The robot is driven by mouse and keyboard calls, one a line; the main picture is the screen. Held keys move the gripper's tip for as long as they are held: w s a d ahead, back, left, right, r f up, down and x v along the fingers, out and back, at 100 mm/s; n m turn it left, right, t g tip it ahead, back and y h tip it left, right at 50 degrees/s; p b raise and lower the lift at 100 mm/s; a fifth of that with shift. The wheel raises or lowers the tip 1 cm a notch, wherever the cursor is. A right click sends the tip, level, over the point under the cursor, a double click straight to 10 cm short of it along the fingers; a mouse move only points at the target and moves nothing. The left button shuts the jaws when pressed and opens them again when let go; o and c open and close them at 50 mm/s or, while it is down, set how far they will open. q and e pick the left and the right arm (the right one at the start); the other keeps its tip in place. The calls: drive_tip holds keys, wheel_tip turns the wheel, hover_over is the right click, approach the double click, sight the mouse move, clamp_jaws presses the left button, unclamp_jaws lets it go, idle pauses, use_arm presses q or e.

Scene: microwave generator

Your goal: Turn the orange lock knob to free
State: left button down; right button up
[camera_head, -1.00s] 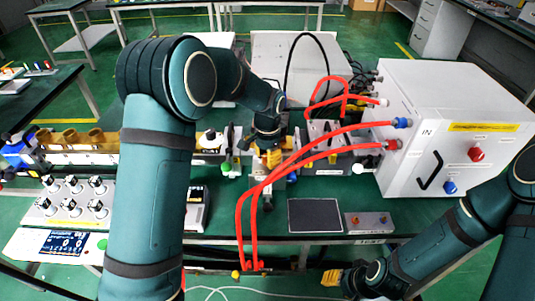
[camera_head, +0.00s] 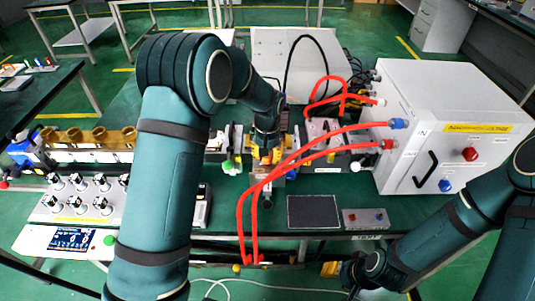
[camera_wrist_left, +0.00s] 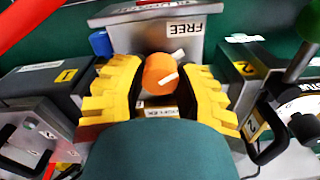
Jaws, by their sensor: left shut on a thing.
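The orange lock knob (camera_wrist_left: 158,73) shows in the left wrist view, on a grey metal block (camera_wrist_left: 180,40) with a "FREE" label above it. A white mark lies on the knob, slanting up to the right. The yellow ribbed fingers of my left gripper (camera_wrist_left: 155,88) stand either side of the knob, shut on it. In the head view my left gripper (camera_head: 266,156) points down at the equipment in the middle of the bench, and its fingers hide most of the knob. My right gripper (camera_head: 333,270) is low in the head view, away from the knob; its finger gap is unclear.
Red hoses (camera_head: 300,155) run close beside my left gripper to the white generator box (camera_head: 450,125) at right. Grey blocks with yellow number labels (camera_wrist_left: 245,68) flank the knob. A dark pad (camera_head: 313,212) lies in front.

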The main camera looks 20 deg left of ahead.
idle(0.5)
use_arm(q)
drive_tip(key=c, duration=0.6)
unclamp_jaws()
wheel_tip(320, 180, up, 12)
idle(0.3)
